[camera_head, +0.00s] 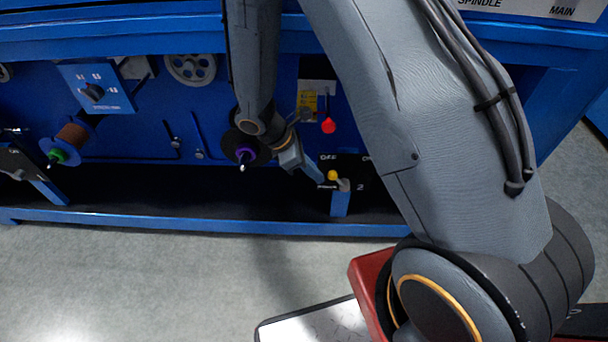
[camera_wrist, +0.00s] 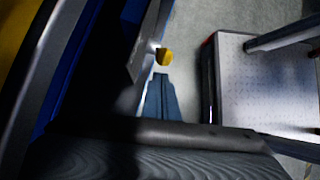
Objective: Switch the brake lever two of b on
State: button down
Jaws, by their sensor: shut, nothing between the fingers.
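The brake lever with a yellow knob (camera_head: 333,175) stands low on the blue machine, at a black plate (camera_head: 358,172) marked OFF and 2. Part of a second marking shows at the plate's right edge, beside my arm. My gripper (camera_head: 318,174) is shut and empty, with its tips close to the left of the knob. In the wrist view the yellow knob (camera_wrist: 164,57) sits just beyond the tips of my shut gripper (camera_wrist: 160,76). I cannot tell whether they touch. The lever's shaft is mostly hidden.
A red-knobbed lever (camera_head: 328,125) hangs above the yellow one. A dark spool with a purple hub (camera_head: 243,150) is left of my gripper, and a brown spool (camera_head: 72,137) further left. A blue rail (camera_head: 200,222) runs along the machine's foot.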

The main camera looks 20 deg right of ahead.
jog(key=shift+d+r, duration=0.1)
jog(key=shift+d, duration=0.2)
jog(key=shift+s+d+r+p, duration=0.25)
jog(key=shift+d+r+p, duration=0.35)
jog(key=shift+p, duration=0.4)
jog(key=shift+f, duration=0.15)
